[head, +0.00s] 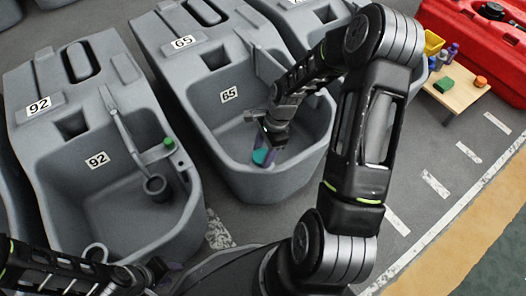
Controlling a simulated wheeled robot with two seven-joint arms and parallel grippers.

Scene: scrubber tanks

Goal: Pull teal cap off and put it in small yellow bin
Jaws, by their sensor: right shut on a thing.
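The teal cap (261,157) shows low inside the middle grey tank labelled 65 (225,178). My right gripper (268,152) reaches down into this tank and is shut on the cap. The gripper and arm hide part of the cap, so I cannot tell whether it is still attached to anything.
A green block (443,85), an orange piece (481,81) and small bottles (452,50) share the table. A red case (480,50) stands behind. The marked floor at right is clear.

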